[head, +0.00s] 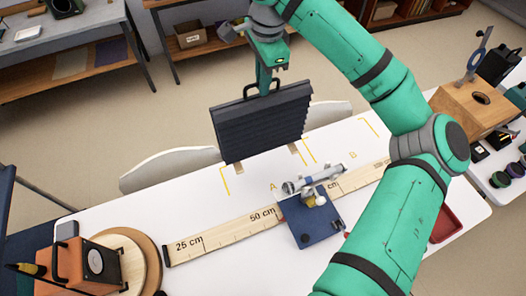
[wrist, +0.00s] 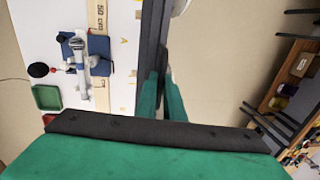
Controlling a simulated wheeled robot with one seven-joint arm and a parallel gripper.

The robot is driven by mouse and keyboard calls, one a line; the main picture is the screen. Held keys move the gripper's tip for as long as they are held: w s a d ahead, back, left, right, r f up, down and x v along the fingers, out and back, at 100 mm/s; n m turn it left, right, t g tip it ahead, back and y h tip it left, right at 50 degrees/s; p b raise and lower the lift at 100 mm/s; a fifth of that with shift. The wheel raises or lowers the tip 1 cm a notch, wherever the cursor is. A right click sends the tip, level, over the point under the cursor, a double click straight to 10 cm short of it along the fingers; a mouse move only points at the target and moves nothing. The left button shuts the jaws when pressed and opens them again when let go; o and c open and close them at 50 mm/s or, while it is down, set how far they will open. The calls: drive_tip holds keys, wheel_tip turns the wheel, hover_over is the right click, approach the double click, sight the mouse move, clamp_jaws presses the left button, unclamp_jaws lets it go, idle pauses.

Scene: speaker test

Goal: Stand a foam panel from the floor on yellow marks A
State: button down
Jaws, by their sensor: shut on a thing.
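A dark grey ribbed foam panel (head: 262,125) hangs upright from my gripper (head: 268,86), which is shut on the handle at its top. In the wrist view the panel (wrist: 152,35) shows edge-on as a dark strip beyond my fingers (wrist: 161,98). Yellow marks A (head: 226,182) are corner lines on the white table, just below and in front of the panel. Brown feet (head: 295,149) show under its lower edge. I cannot tell whether they touch the table. The panel hides part of the table's far edge.
A long wooden ruler (head: 225,229) lies along the white table (head: 120,212). A blue stand (head: 316,224) with a grey device is in front of marks A. Yellow marks B (head: 370,126) are to the right, apparently clear.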

sight(263, 108)
wheel_tip(263, 108, down, 10)
drive_tip(key=shift+r, duration=0.25)
drive_tip(key=c, duration=1.9)
unclamp_jaws()
drive_tip(key=shift+o, duration=0.2)
drive_tip(key=r, duration=0.4)
drive_tip(key=s+r, duration=0.1)
drive_tip(key=r, duration=0.7)
drive_tip(key=shift+s+d, duration=0.2)
drive_tip(key=shift+d, duration=0.15)
drive_tip(key=shift+f, duration=0.1)
